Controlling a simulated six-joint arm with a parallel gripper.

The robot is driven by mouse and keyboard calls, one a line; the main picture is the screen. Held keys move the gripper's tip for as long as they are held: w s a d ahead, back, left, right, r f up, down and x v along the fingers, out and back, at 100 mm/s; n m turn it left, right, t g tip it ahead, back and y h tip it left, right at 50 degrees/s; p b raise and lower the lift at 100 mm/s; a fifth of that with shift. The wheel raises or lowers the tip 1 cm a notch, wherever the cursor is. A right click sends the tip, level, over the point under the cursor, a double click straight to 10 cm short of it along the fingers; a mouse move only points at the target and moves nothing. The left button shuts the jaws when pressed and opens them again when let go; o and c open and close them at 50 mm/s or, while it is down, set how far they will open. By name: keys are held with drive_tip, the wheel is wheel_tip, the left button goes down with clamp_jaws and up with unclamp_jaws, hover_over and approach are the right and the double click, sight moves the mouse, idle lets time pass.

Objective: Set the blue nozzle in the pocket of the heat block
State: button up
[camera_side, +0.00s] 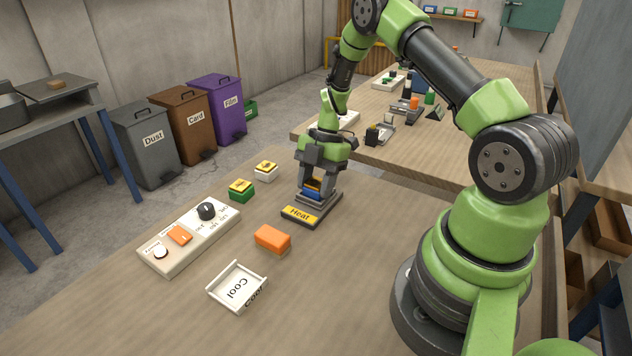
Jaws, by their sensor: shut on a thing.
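The heat block (327,207) is a dark grey stepped piece with a yellow "Heat" label, standing on the wooden bench. The blue nozzle (313,194) shows as a small blue shape with a yellow and dark part above it, at the top of the heat block. My gripper (313,183) points down over the block and is shut on the blue nozzle. The fingers and the nozzle hide the pocket, so I cannot tell whether the nozzle is seated in it or just above it.
An orange block (272,239) and a white "Cool" tray (222,293) lie in front. A control panel (157,263) with a dark knob is at left. A green-based button (240,196) and a white-based button (265,175) stand behind it. The bench front is clear.

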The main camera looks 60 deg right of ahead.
drive_tip(key=o, duration=1.1)
drive_tip(key=shift+c, duration=0.2)
wheel_tip(320, 180, up, 16)
drive_tip(key=m+t+h, duration=0.1)
drive_tip(key=m, duration=0.3)
drive_tip(key=s+a+r+m+t+h, duration=0.2)
drive_tip(key=s+a+r+m, duration=0.2)
drive_tip(key=a+r+m, duration=0.3)
drive_tip(key=s+a+r+m+t, duration=0.4)
drive_tip(key=s+a+m, duration=0.3)
drive_tip(key=s+m, duration=0.4)
drive_tip(key=shift+v, duration=0.85)
